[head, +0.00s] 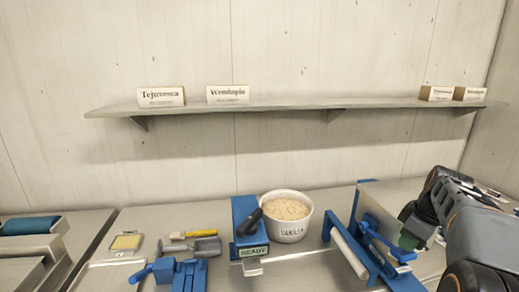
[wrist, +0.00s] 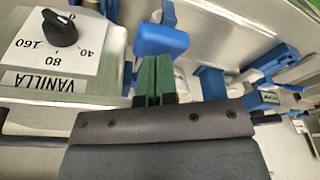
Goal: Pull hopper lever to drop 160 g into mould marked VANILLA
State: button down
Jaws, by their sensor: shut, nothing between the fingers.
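My gripper (head: 410,241) is at the right in the head view. Its green fingertips, also in the wrist view (wrist: 153,78), are shut together with nothing between them. A blue lever-like part (wrist: 160,40) lies just beyond the fingertips; I cannot tell if they touch it. A blue handle (head: 388,243) shows beside the gripper in the head view. A white tub marked VANILLA (head: 288,231) holds pale, speckled stuff and stands left of the gripper. In the wrist view a white dial plate (wrist: 95,62) marked VANILLA has a black knob (wrist: 62,34) and numbers 0, 40, 80 and 160.
A blue stand (head: 245,213) with a READY label (head: 254,251) is left of the tub. A blue frame with a pale roller (head: 348,253) stands between tub and gripper. Blue and yellow tools (head: 190,234) lie left. A shelf (head: 290,104) with small boxes hangs above.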

aim_at(403, 256)
jog(key=shift+f+b, duration=1.9)
jog(key=shift+f, duration=0.95)
jog(key=shift+r, duration=0.15)
notch_tip(403, 256, up, 10)
jog(key=p, duration=0.8)
jog(key=s+a+f+m+t, duration=0.1)
jog(key=s+a+f+m, duration=0.1)
jog(key=s+a, duration=0.2)
jog(key=s+a+f+m+t+h, duration=0.1)
jog(key=s+a+f+m, duration=0.1)
jog(key=a, duration=0.7)
jog(key=s+a+f+m+t, duration=0.1)
jog(key=s+a+f+m, duration=0.1)
jog(key=s+a+m, duration=0.2)
jog(key=s+a, duration=0.2)
jog(key=a, duration=0.1)
jog(key=shift+s+a, duration=0.15)
jog(key=shift+a, duration=0.15)
